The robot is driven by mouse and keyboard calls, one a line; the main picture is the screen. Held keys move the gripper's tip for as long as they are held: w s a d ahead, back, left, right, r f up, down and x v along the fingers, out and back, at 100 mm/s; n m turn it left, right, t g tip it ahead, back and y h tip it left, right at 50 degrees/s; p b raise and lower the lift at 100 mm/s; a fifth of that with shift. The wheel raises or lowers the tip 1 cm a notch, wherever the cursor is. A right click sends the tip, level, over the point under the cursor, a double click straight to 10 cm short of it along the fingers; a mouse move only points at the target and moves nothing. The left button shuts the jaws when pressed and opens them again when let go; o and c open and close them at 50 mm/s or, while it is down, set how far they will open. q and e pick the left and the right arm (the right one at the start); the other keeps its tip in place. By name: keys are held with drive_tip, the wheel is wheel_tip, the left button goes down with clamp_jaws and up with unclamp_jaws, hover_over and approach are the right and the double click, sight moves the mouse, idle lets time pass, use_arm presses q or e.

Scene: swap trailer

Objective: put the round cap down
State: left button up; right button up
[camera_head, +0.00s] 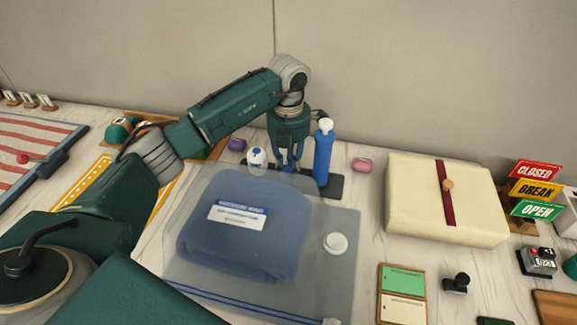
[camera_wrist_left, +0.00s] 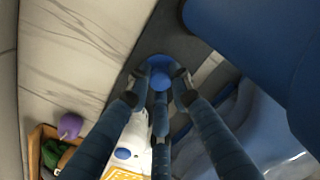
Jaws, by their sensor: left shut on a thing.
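My left gripper (camera_head: 289,166) points down at the back of the table, just left of a tall blue bottle (camera_head: 323,157) with a white top. In the left wrist view the left gripper (camera_wrist_left: 160,82) is shut on a small blue round piece, which looks like the round cap (camera_wrist_left: 159,64). The fingers hide part of it, and it is above a dark grey tray (camera_wrist_left: 195,45). I cannot tell whether it touches the tray. The dark tray also shows in the head view (camera_head: 334,187). My right gripper is not in view.
A clear bag (camera_head: 340,215) with a folded blue cloth (camera_head: 245,245) and a white round disc (camera_head: 335,243) lies in front. A white and blue container (camera_head: 256,158) stands left of the gripper. A cream box (camera_head: 420,200) is at right; a pink item (camera_head: 362,164) lies behind.

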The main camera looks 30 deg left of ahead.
sight(288, 168)
use_arm(q)
drive_tip(key=o, duration=0.8)
drive_tip(key=shift+f, duration=0.15)
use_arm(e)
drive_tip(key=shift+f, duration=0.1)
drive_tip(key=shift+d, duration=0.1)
use_arm(q)
drive_tip(key=shift+r, duration=0.45)
wheel_tip(288, 168, up, 12)
drive_tip(key=shift+f+b, duration=0.25)
drive_tip(key=shift+b, duration=0.45)
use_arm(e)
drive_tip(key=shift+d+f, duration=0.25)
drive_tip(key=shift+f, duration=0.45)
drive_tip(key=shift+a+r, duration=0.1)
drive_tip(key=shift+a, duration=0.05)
